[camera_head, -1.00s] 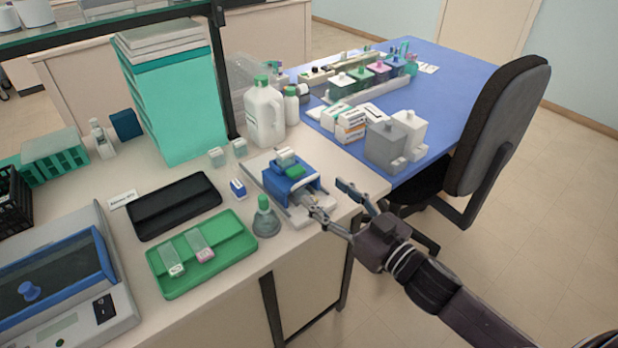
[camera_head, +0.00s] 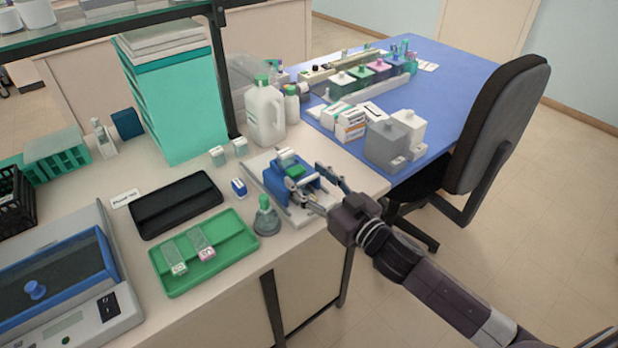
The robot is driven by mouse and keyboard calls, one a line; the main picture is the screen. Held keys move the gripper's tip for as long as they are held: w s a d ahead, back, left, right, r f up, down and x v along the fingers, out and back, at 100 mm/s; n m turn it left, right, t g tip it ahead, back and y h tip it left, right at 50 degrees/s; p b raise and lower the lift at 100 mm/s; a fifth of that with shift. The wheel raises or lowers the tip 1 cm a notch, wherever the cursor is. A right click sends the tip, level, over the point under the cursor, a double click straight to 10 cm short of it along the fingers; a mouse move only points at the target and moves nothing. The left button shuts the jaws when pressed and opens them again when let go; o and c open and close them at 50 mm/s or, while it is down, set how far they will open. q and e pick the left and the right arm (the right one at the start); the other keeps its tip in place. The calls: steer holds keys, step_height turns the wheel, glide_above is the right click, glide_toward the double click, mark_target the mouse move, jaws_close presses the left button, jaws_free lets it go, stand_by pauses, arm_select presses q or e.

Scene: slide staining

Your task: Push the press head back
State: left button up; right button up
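The press is a blue device (camera_head: 275,186) with a green part (camera_head: 295,171) and a white part (camera_head: 287,154) on top. It sits on a light base plate (camera_head: 304,216) near the front right corner of the bench. I cannot tell clearly which part is the press head. My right gripper (camera_head: 307,176) is open, its fingers spread at the near right side of the blue device, partly covering it. Contact with the device cannot be told. My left gripper is not in view.
A grey-green flask (camera_head: 266,220) and a small blue-and-white box (camera_head: 239,187) stand left of the press. A green tray (camera_head: 228,262) with two slides lies at the front. A white jug (camera_head: 264,115) stands behind. White and grey containers (camera_head: 388,146) stand on the blue table to the right.

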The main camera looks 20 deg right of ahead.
mark_target(291, 162)
steer(key=c, duration=1.2)
steer(key=shift+x, duration=2.35)
steer(key=shift+d, duration=0.1)
steer(key=o, duration=1.4)
steer(key=shift+s, duration=0.1)
steer(key=v, duration=1.2)
steer(key=shift+r, duration=0.1)
